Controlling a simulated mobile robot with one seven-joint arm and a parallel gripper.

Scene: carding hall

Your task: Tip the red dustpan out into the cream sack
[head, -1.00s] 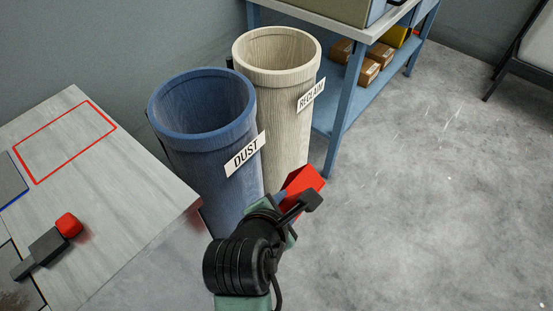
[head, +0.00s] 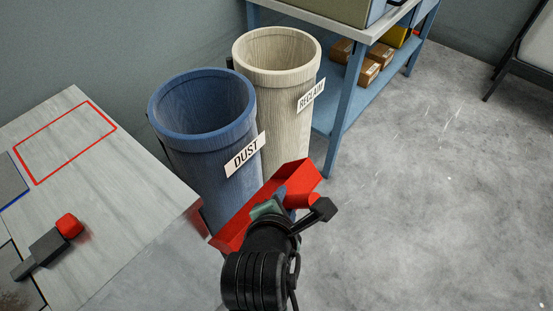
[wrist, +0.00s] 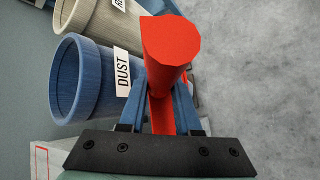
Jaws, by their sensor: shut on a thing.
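The red dustpan (head: 242,221) is held in front of the blue sack, below and to the right of its rim. My gripper (head: 285,198) is shut on its red handle, which also shows in the wrist view (wrist: 170,50) between the two fingers. The cream sack (head: 288,118), labelled RECLAIM, stands upright and open behind the dustpan; it also shows at the top left of the wrist view (wrist: 84,14). My gripper is apart from it, lower and nearer. Whether the pan holds anything cannot be seen.
The blue sack (head: 190,160), labelled DUST, stands open just left of the cream one. A blue shelf bench (head: 343,105) stands behind.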

